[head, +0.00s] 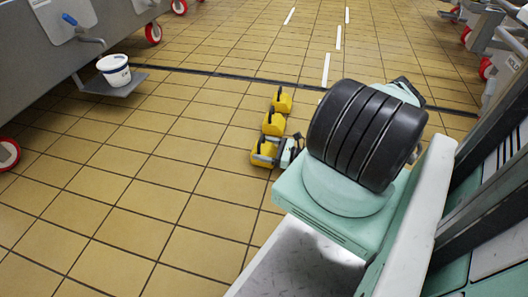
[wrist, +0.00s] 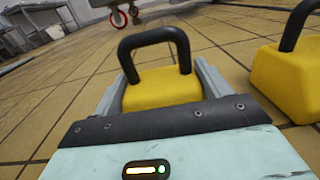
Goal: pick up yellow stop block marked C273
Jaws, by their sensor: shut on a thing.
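Three yellow stop blocks with black handles stand in a row on the tiled floor in the head view. The nearest yellow block (head: 264,152) is at my gripper (head: 289,152). In the wrist view this yellow block (wrist: 162,87) sits between the two grey fingers of my gripper (wrist: 163,88), which is shut on it, its black handle arching upward. The middle yellow block (head: 273,124) is just beyond, and the far yellow block (head: 282,103) is behind that. Another yellow block (wrist: 290,80) shows at the right of the wrist view. No marking is readable, so I cannot tell which is C273.
A white bucket (head: 114,70) stands on a low grey shelf of the wheeled metal vat (head: 45,62) at the left. More wheeled metal equipment (head: 489,42) stands at the far right. A dark drain strip (head: 235,76) crosses the floor. The tiled floor (head: 130,215) at front left is clear.

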